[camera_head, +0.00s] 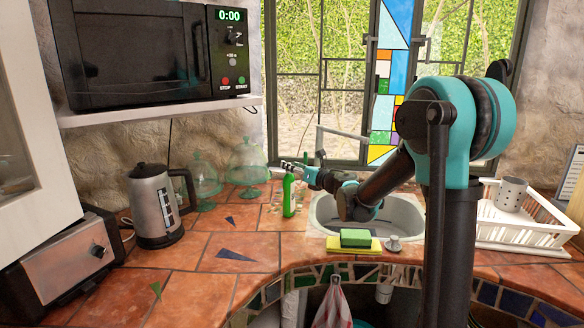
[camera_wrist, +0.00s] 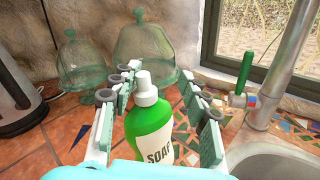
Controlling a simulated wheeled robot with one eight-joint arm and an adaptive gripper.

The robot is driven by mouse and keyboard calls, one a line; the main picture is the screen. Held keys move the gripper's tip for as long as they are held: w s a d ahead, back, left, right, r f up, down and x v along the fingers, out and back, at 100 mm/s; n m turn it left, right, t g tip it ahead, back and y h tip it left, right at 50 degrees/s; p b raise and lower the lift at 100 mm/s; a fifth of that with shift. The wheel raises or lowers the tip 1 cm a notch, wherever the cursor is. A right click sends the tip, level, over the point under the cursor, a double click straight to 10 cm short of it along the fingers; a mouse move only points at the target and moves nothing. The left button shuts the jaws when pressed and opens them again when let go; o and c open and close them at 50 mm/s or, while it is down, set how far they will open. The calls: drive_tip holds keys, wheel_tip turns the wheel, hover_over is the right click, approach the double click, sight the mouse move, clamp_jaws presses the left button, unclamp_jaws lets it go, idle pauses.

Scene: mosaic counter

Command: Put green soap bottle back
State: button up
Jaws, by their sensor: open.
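The green soap bottle (camera_head: 289,196) with a white pump top stands upright on the tiled counter, left of the sink. My gripper (camera_head: 288,167) is at the bottle's upper part, reaching in from the right. In the wrist view the soap bottle (camera_wrist: 150,128) with its "SOAP" label sits between the two spread fingers of my gripper (camera_wrist: 155,100). The fingers are open on both sides of it, and I see no clear grip. The lower part of the bottle is hidden by the gripper's body in the wrist view.
Glass domes (camera_head: 248,165) stand behind and left of the bottle, with a kettle (camera_head: 156,205) farther left. The sink (camera_head: 402,218) is right of the bottle, with a faucet (camera_wrist: 290,60) behind. A green sponge (camera_head: 355,238) lies at the front rim. The front-left counter is mostly clear.

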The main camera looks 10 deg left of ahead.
drive_tip(key=v, duration=1.1)
drive_tip(key=shift+s+d, duration=0.15)
drive_tip(key=shift+s, duration=0.05)
